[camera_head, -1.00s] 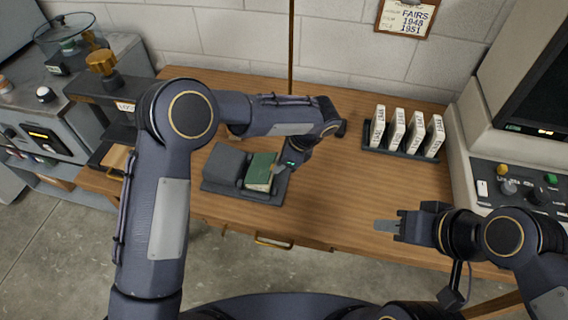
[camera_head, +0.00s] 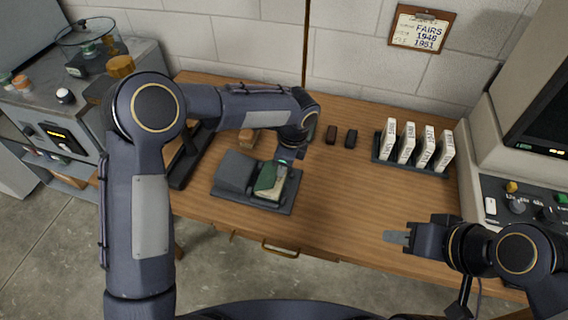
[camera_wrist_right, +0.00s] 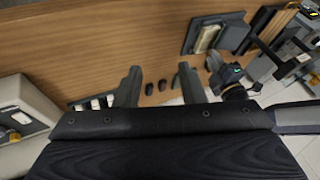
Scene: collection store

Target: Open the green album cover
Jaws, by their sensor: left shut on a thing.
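The green album (camera_head: 268,181) lies in a dark grey cradle (camera_head: 225,196) on the wooden bench in the head view. Its green cover looks tilted, with pale page edges showing along the right side. My left gripper (camera_head: 284,168) is at the far right edge of the album, shut on the cover; its fingertips are mostly hidden by the wrist. My right gripper (camera_head: 398,237) is over the front right of the bench, apart from the album. In the right wrist view its fingers (camera_wrist_right: 161,88) are spread with nothing between them.
A dark rack of several white labelled boxes (camera_head: 415,145) stands at the back right. A console with a screen (camera_head: 540,120) borders the right. The bench between cradle and rack is clear.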

